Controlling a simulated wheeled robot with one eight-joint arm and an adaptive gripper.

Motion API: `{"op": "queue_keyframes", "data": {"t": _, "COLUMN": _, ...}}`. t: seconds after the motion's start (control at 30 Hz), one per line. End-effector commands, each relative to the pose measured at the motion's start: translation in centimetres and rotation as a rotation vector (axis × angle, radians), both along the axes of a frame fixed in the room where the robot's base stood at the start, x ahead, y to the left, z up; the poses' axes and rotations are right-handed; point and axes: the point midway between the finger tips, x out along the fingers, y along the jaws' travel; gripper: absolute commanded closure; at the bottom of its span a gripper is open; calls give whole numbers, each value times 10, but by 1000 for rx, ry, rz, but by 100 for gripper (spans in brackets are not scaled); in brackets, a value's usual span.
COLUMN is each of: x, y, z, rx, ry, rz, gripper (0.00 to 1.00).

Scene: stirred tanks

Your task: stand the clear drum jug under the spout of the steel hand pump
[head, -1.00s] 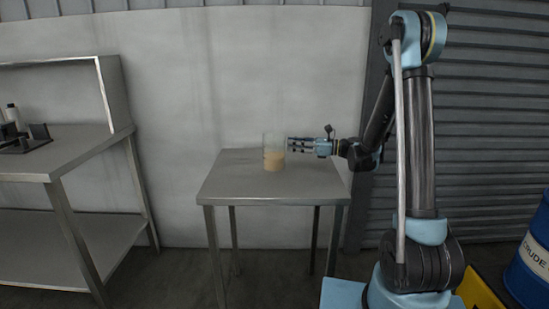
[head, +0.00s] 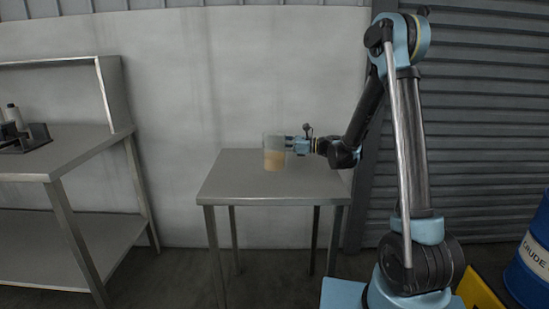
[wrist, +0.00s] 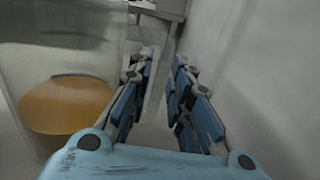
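The clear drum jug (head: 274,160), with tan liquid in its lower part, stands upright on the small steel table. My gripper (head: 289,145) is at the jug's right, rear side in the head view, pointing left. Whether the near finger touches the jug, I cannot tell. The steel hand pump is not recognisable in either view.
The small table (head: 230,190) is otherwise bare. A wall is close behind the table. A blue drum (head: 530,260) stands at far right.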

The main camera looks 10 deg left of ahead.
Motion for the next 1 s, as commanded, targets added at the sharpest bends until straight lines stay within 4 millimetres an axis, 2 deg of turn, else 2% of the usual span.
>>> {"op": "queue_keyframes", "data": {"t": 0.1, "x": 0, "y": 0, "z": 0, "rx": 0, "ry": 0, "rz": 0, "gripper": 81}}
{"op": "queue_keyframes", "data": {"t": 0.2, "x": 0, "y": 0, "z": 0, "rx": 0, "ry": 0, "rz": 0, "gripper": 100}}
{"op": "queue_keyframes", "data": {"t": 0.67, "x": 0, "y": -1, "z": 3, "rx": 0, "ry": 0, "rz": 0, "gripper": 100}}
{"op": "queue_keyframes", "data": {"t": 0.87, "x": 0, "y": -1, "z": 23, "rx": 1, "ry": 0, "rz": 0, "gripper": 100}}
{"op": "queue_keyframes", "data": {"t": 1.0, "x": 0, "y": -1, "z": 45, "rx": 0, "ry": 0, "rz": 0, "gripper": 100}}
